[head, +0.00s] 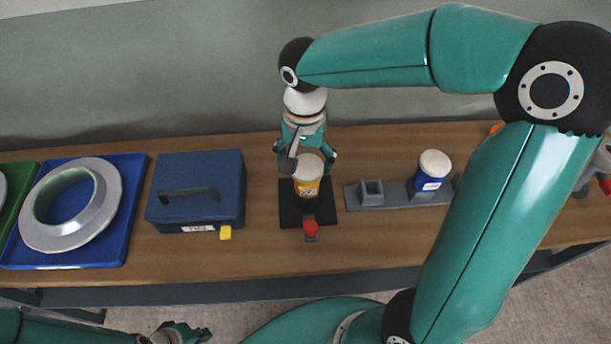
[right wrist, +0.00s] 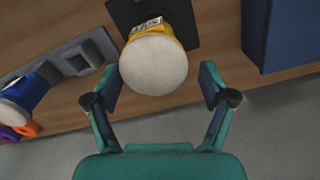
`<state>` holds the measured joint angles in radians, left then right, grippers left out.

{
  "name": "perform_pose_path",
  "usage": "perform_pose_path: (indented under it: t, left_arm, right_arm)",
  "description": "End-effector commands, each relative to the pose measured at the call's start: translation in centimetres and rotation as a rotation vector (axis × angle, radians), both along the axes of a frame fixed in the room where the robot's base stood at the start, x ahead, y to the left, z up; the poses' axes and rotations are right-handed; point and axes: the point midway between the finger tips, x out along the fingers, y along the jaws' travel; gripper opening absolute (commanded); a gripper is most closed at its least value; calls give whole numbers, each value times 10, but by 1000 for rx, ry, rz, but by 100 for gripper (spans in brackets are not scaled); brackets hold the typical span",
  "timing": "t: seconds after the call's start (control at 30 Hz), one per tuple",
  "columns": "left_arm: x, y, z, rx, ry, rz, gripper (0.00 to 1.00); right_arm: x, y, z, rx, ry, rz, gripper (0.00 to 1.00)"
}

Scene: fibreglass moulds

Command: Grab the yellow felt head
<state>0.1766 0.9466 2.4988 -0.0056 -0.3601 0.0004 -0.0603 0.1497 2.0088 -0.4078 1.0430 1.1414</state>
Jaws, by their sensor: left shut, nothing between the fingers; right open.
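The yellow felt head (head: 307,187) has a round cream felt top and a yellow body with a label. It stands on a black base plate (head: 322,214) near the table's middle. In the right wrist view the yellow felt head (right wrist: 153,64) fills the gap between the fingertips, with its felt top facing the camera. My right gripper (head: 305,157) is open at the felt head from the wall side, one finger on each side; contact does not show. My left gripper (head: 188,332) is shut and empty at the bottom left, below the table's front edge.
A red knob (head: 310,229) sits at the black plate's front. To the right, a grey rack (head: 393,195) holds a blue felt head (head: 431,171) and has an empty socket. To the left are a blue box (head: 197,188) and a blue tray (head: 103,247) with a grey ring (head: 105,212).

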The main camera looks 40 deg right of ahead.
Motion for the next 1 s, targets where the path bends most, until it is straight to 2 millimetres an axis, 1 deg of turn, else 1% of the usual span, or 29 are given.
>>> perform_pose_path:
  t: [0.13,0.27,0.3,0.4,0.5,0.67,0.7,0.77,1.0]
  left_arm:
    - [0,0,5,0,0,0,0]
    - [0,0,9,0,0,0,0]
    - [0,0,9,0,0,0,0]
    - [0,0,9,0,0,0,0]
    - [0,0,9,0,0,0,0]
    - [0,0,9,0,0,0,0]
    - [0,0,9,0,0,0,0]
    - [0,0,9,0,0,0,0]
    - [0,0,9,0,0,0,0]
  right_arm:
    - [-5,1,-13,0,4,1,83]
    - [-10,2,-32,0,6,1,83]
    - [-9,2,-38,0,6,1,83]
    - [-9,2,-47,0,3,1,83]
    - [-8,2,-51,1,1,0,83]
    - [-8,2,-51,1,0,1,83]
    - [-8,2,-51,1,0,1,79]
    - [-8,2,-51,1,0,1,69]
    - [-8,2,-51,1,0,1,29]
